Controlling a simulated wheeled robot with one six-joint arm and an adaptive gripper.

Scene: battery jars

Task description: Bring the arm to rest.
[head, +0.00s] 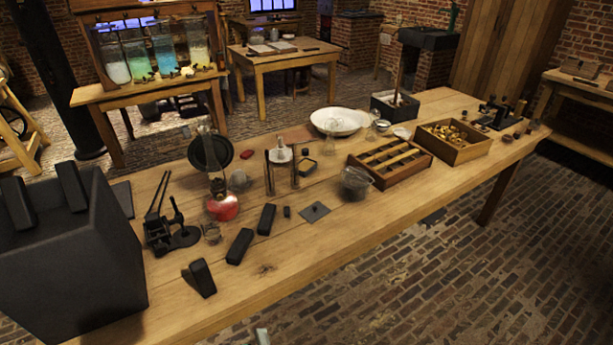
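I cannot make out my gripper in the head view. A small pale grey piece shows at the bottom edge, near the front edge of the long wooden table (300,272). Too little of it shows to tell what it is, and nothing seems to be held there. Three dark blocks, a front one (202,278), a middle one (239,246) and a back one (266,219), lie apart on the table's left half.
A big black box (75,255) with dark blocks on top fills the left.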

